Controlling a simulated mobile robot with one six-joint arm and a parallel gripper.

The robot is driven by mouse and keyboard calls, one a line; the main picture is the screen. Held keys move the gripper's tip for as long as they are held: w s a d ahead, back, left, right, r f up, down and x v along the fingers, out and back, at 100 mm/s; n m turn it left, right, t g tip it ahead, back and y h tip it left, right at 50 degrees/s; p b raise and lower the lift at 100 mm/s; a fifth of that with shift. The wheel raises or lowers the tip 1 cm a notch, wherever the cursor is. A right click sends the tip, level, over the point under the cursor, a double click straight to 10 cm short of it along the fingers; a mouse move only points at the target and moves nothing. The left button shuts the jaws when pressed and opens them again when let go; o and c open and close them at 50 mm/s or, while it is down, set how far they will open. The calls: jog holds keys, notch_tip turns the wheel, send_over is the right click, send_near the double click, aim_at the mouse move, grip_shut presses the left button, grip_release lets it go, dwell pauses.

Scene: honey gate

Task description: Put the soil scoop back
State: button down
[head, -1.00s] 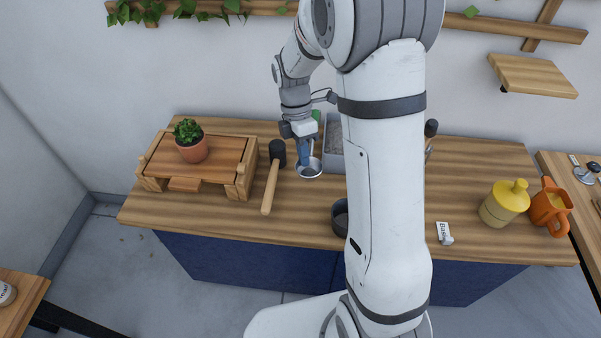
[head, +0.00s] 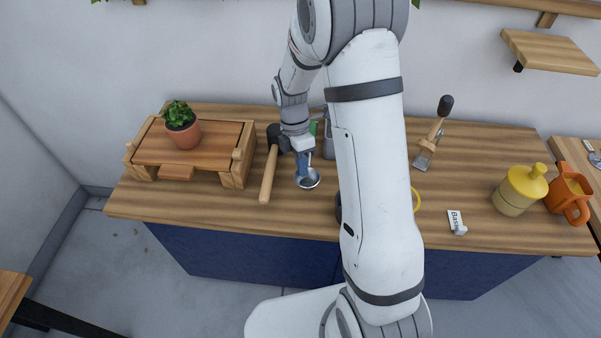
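The soil scoop (head: 307,179) is a shiny round metal bowl with a blue handle, left of my arm's big white link. My gripper (head: 303,156) points down and is closed around the blue handle, with the bowl hanging below it. The fingertips are small and partly hidden in this view. The scoop appears held above the wooden bench (head: 465,185); its exact height is hard to tell. A grey bin (head: 328,145) stands behind, mostly hidden by my arm.
A mallet (head: 269,174) lies left of the scoop. A potted plant (head: 183,130) stands on a wooden stand (head: 240,160). A black-handled tool (head: 433,138), a small label (head: 455,220), a yellow pot (head: 520,190) and an orange jug (head: 569,196) are right. My arm hides the bench's middle.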

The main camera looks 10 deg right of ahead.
jog(key=shift+f, duration=1.8)
jog(key=shift+f, duration=0.1)
jog(key=c, duration=2.2)
grip_release()
jog(key=shift+f, duration=0.15)
jog(key=c, duration=1.7)
grip_release()
jog(key=d+v, duration=0.1)
jog(key=v, duration=1)
jog(key=s+d+r+m+t, duration=0.1)
jog(key=s+r+m+t, duration=0.2)
jog(key=s+r+m, duration=0.65)
jog(key=s+d+r+m+t, duration=0.1)
jog(key=s+r+m+t, duration=0.1)
jog(key=s+m, duration=0.9)
jog(key=shift+d+r+t+y+b, duration=0.3)
jog(key=shift+t+y+b, duration=0.1)
jog(key=shift+t, duration=0.3)
